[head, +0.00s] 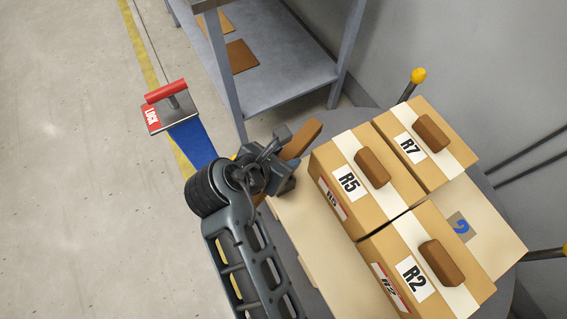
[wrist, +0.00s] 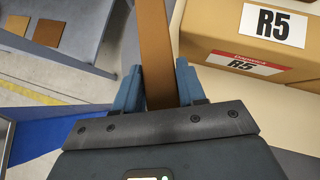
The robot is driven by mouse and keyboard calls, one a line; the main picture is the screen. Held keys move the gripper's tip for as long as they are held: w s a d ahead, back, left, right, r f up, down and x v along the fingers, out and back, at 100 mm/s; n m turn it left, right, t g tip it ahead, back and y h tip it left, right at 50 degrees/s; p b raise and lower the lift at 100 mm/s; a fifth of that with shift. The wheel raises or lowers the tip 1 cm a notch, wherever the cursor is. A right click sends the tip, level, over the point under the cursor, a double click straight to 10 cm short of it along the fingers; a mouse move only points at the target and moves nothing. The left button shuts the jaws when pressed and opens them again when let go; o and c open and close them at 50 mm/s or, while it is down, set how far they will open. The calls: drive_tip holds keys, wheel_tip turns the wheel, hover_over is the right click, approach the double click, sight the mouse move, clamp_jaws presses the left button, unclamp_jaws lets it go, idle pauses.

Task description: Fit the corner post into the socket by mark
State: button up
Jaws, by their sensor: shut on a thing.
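A long brown bar, which looks like the corner post (head: 303,138), is held in my gripper (head: 284,158) and points up and right beside the box marked R5. In the wrist view the post (wrist: 154,45) stands between the two blue-grey fingers of my gripper (wrist: 157,82), which are shut on it. Its far end is outside that view. A blue mark "2" (head: 461,227) is on a tan square on the pale board (head: 492,217), between two boxes. I cannot make out a socket; boxes cover much of the board.
Cardboard boxes R5 (head: 326,158), R7 (head: 391,128) and R2 (head: 381,247) with brown blocks on top crowd the board. Yellow-tipped rods (head: 418,76) stand at its far side. A grey shelf (head: 285,72) is behind. A blue stand with a red LOCK handle (head: 166,92) is left.

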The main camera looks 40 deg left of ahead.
drive_tip(key=shift+f, duration=1.85)
drive_tip(key=shift+f, duration=0.35)
drive_tip(key=o, duration=1.1)
drive_tip(key=shift+c, duration=0.2)
drive_tip(key=shift+r, duration=0.35)
drive_tip(key=v, duration=1.2)
drive_tip(key=shift+p, duration=0.4)
